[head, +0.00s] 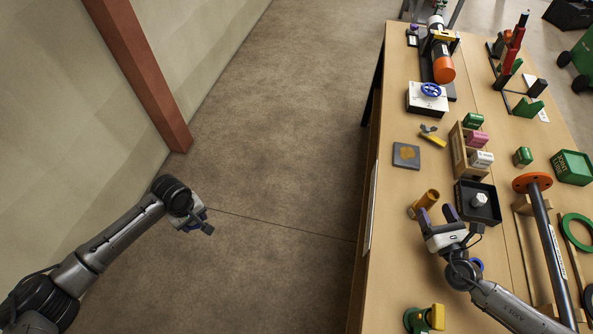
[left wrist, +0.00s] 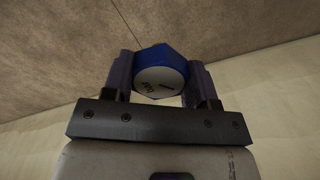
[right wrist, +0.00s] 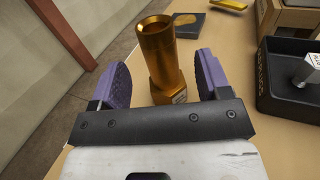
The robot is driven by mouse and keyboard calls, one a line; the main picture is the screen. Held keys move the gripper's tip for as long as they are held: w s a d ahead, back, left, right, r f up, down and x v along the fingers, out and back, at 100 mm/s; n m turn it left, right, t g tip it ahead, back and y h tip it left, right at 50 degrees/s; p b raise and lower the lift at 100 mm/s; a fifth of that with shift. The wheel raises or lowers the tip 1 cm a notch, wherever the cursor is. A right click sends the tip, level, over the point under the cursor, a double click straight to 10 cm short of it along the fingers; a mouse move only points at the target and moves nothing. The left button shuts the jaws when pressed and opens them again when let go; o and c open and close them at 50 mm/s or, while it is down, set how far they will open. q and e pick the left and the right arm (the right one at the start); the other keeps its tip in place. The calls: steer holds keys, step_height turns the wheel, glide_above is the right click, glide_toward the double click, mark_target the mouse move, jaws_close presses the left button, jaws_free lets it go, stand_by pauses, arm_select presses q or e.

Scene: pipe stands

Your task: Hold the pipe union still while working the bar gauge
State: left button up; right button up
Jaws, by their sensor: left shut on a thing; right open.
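A blue gauge (left wrist: 160,72) with a hexagonal rim and a pale, marked face, apparently the bar gauge, sits between my left gripper's fingers in the left wrist view. My left gripper (head: 206,222) is shut on it, out over the floor left of the bench; the gauge is hard to make out in the head view. A brass fitting (right wrist: 158,50), apparently the pipe union, has a round open top and a wider labelled base. It also shows in the head view (head: 430,197) near the bench's left edge. My right gripper (head: 436,212) is open, its purple fingers either side of the fitting, with gaps visible.
A black tray (head: 462,213) with a pale hex part stands right of the brass fitting. A wooden rack (head: 457,150) of small boxes is behind it. A flanged pipe (head: 547,235) lies to the right. The floor between wall and bench is clear.

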mark_target(432, 205)
arm_select(q)
steer(key=shift+f, duration=0.15)
arm_select(e)
steer(key=shift+w+a, duration=0.25)
steer(key=shift+w, duration=0.85)
steer(key=shift+w+a, duration=0.2)
steer(key=shift+w, duration=0.9)
steer(key=shift+c, duration=0.2)
steer(key=c, duration=1.1)
steer(key=shift+o, duration=0.3)
steer(key=o, duration=1.1)
steer(key=shift+s, duration=0.1)
